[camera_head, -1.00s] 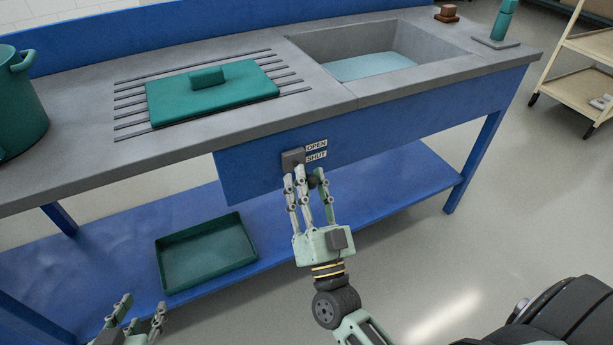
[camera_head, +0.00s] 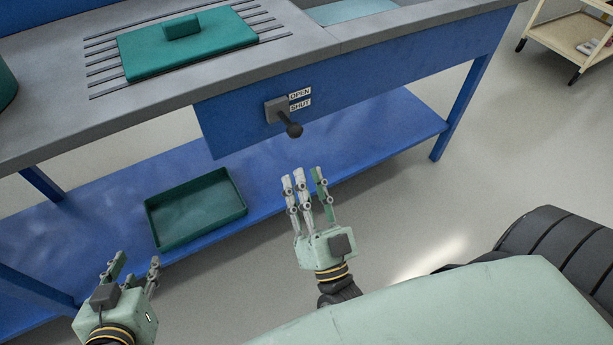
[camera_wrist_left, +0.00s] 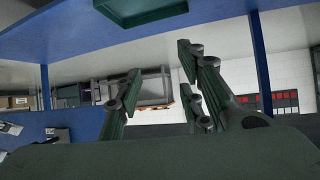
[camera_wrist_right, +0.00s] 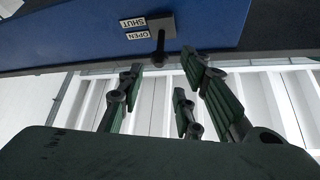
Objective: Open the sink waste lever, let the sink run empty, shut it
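The waste lever (camera_head: 285,117) is a dark stalk with a round knob on a grey block on the blue front panel. Its knob points out and down to the right, just below the SHUT label (camera_head: 300,105); the OPEN label (camera_head: 300,93) is above. The lever also shows in the right wrist view (camera_wrist_right: 160,48), ahead of the fingers. My right gripper (camera_head: 303,175) is open and empty, below the lever and apart from it. My left gripper (camera_head: 134,260) is open and empty at lower left. The sink (camera_head: 320,8) is cut off at the top, with pale blue water (camera_head: 352,11) in it.
A green lid (camera_head: 185,45) lies on the ribbed drainer. A green tray (camera_head: 196,208) sits on the blue lower shelf (camera_head: 95,222). A green pot (camera_head: 6,85) is at the left edge. A cream trolley (camera_head: 560,35) stands at upper right. Floor before the panel is clear.

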